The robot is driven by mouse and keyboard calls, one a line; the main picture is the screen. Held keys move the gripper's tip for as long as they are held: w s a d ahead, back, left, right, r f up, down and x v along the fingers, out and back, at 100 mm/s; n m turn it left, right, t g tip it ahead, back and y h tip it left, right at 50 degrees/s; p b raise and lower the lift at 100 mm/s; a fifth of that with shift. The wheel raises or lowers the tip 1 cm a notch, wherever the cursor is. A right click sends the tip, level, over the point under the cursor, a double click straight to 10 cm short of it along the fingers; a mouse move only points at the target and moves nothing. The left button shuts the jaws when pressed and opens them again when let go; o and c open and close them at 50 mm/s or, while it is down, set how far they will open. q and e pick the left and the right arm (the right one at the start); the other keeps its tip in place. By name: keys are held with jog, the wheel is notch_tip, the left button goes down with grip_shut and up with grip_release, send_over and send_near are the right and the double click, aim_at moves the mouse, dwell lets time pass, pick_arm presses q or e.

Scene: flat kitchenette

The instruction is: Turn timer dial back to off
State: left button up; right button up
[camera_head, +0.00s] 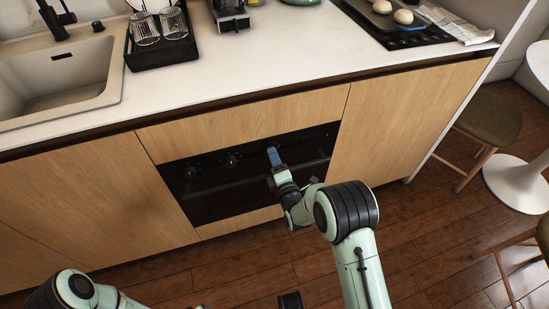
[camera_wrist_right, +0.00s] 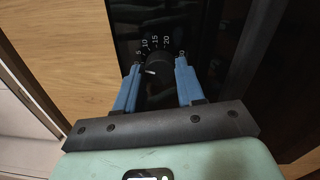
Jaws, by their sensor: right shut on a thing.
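The timer dial (camera_wrist_right: 158,72) is a round black knob with a white pointer line, on a black panel with white numbers around it. The numbers 5, 10, 15 and 20 are readable; the pointer is toward the left side in the wrist view. My right gripper (camera_wrist_right: 157,78) is shut on the dial, with one blue finger at each side. In the head view my right gripper (camera_head: 273,154) is at the right end of the oven's knob row and hides the dial. My left arm (camera_head: 75,290) shows at the lower left; its gripper is not visible.
The black oven front (camera_head: 215,195) has two other knobs, a middle one (camera_head: 231,160) and a left one (camera_head: 190,172), with a handle bar below. The white counter (camera_head: 250,60) overhangs above. Wooden floor (camera_head: 440,240) is open at the right, before the stools.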

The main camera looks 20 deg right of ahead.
jog(key=n, duration=0.2)
jog(key=shift+n+p, duration=0.3)
jog(key=shift+p, duration=0.05)
pick_arm(q)
jog(key=shift+w+d+r, duration=0.15)
jog(key=shift+w+r, duration=0.1)
jog(key=shift+r, duration=0.2)
jog(key=shift+w+d+r, duration=0.1)
jog(key=shift+w+r, duration=0.15)
jog(key=shift+r, duration=0.2)
pick_arm(e)
jog(key=shift+n, duration=0.4)
jog(key=o, duration=1)
pick_arm(q)
jog(key=shift+g+h, duration=0.3)
jog(key=s, duration=0.1)
jog(key=s+d+r+p, duration=0.1)
jog(key=s+r+p, duration=0.1)
jog(key=shift+s+d+r, duration=0.15)
jog(key=shift+s+d, duration=0.05)
jog(key=shift+d, duration=0.15)
pick_arm(e)
jog(key=s, duration=0.9)
jog(key=s+d, duration=0.1)
jog(key=s, duration=0.3)
jog(key=shift+s+f, duration=0.2)
jog(key=shift+f, duration=0.05)
